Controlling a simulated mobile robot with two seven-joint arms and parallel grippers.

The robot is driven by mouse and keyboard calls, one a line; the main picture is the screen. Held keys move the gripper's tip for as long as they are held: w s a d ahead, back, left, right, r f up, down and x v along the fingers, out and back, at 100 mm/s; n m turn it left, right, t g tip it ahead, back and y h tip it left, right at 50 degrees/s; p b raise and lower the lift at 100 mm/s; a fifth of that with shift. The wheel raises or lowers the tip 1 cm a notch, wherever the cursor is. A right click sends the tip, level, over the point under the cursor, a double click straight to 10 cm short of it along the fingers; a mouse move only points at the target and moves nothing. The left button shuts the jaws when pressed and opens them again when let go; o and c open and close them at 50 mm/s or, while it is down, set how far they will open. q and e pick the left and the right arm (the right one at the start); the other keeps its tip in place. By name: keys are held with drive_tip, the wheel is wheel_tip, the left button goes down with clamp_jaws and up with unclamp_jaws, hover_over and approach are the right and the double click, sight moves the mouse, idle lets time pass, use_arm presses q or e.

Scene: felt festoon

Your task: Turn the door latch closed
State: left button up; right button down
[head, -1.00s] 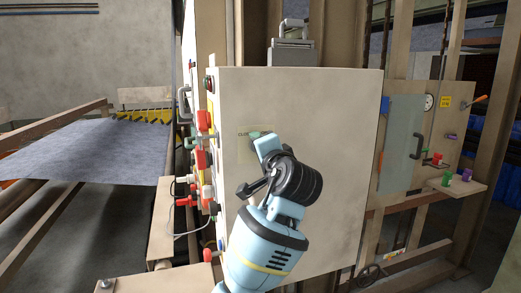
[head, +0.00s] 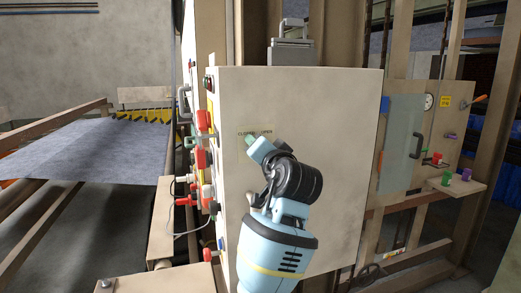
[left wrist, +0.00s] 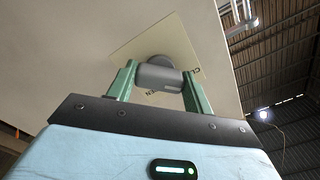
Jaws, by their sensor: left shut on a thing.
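The door latch is a grey rounded handle (left wrist: 160,76) on a round hub, set on a pale label plate (left wrist: 178,40) on the cabinet door. My left gripper (left wrist: 159,84) is shut on the latch, one green finger on each side of it. In the head view the left gripper (head: 249,141) is against the cream door (head: 320,130), just under the words CLOSED and OPEN. It leans to the upper left, towards the CLOSED side. The latch itself is hidden there by the gripper. The right gripper is not in view.
Red and green controls (head: 203,120) line the cabinet's left side. A grey fabric sheet (head: 90,150) lies on a frame at left. Another panel (head: 400,140) with a dark handle and a small shelf (head: 458,184) stand at right.

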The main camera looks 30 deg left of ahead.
use_arm(q)
drive_tip(key=o, duration=1)
drive_tip(key=shift+d, duration=0.1)
drive_tip(key=v, duration=0.7)
drive_tip(key=shift+s+d, duration=0.2)
drive_tip(key=shift+s, duration=0.1)
